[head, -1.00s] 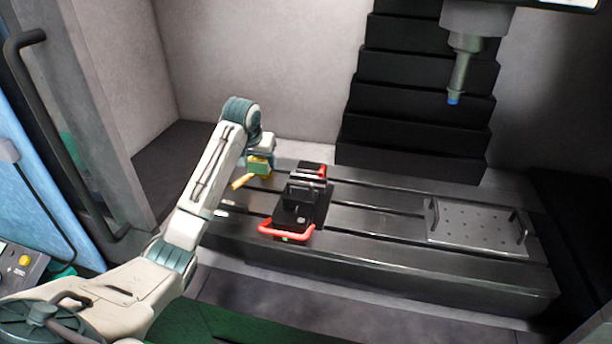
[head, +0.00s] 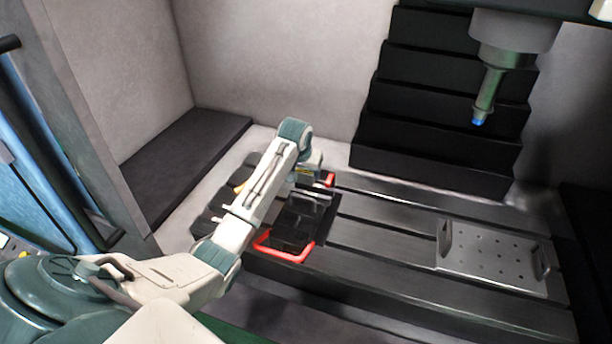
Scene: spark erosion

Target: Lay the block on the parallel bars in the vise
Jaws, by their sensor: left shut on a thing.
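The black vise (head: 303,219) with red handles stands on the slotted machine table, left of centre. My left arm comes in from the lower left and crosses in front of the vise's left side. My left gripper (head: 308,168) is over the back part of the vise, shut on the block. The block is mostly hidden behind the gripper and wrist, so its tilt and any contact with the vise cannot be told. The parallel bars cannot be made out between the dark jaws. My right gripper is not in view.
A perforated plate (head: 493,257) with two handles lies on the slotted table (head: 385,232) to the right. A spindle with a blue-tipped tool (head: 488,95) hangs at upper right. Stepped black covers (head: 440,130) rise behind. The table between vise and plate is clear.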

